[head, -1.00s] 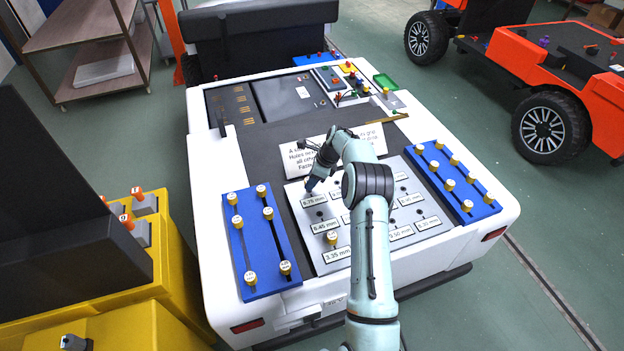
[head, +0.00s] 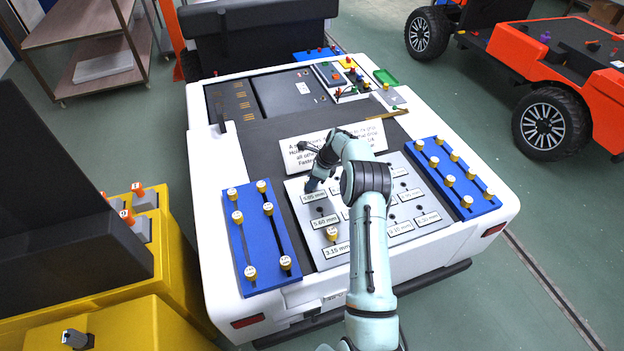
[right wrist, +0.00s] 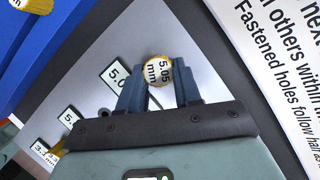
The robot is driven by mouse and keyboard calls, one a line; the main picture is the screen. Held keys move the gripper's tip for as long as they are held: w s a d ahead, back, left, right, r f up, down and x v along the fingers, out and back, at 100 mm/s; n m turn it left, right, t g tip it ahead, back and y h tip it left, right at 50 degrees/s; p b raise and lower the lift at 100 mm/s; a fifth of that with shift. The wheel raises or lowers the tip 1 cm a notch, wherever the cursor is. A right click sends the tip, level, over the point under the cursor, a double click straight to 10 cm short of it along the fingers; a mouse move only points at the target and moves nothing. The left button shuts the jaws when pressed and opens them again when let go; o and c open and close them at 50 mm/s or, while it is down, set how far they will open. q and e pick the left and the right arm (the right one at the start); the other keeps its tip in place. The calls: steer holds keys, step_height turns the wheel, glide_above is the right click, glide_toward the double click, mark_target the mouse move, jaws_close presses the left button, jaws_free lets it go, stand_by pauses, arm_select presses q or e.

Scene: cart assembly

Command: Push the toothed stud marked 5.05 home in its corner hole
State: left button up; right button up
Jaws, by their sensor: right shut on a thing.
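The toothed stud marked 5.05 mm (right wrist: 158,71) shows its round, gold-rimmed white head in the right wrist view. My right gripper (right wrist: 157,88) is shut on it, a finger on each side. In the head view my right gripper (head: 311,186) is at the far-left corner of the light grey plate (head: 345,266), by the label reading 5.05 mm (head: 314,196). The stud's shank and the corner hole under it are hidden, so I cannot tell how deep the stud sits. My left gripper is not in view.
Blue boards with several yellow studs flank the plate, one on the left (head: 264,238) and one on the right (head: 478,193). One stud (head: 332,234) stands in the plate's near-left part. A printed sign (head: 297,158) lies behind my gripper. A yellow cart (head: 170,265) stands at left.

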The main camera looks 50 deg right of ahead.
steer(key=shift+f, duration=0.1)
steer(key=o, duration=1.1)
steer(key=v, duration=1.3)
steer(key=shift+s+d+r, duration=0.1)
steer(key=shift+r, duration=0.15)
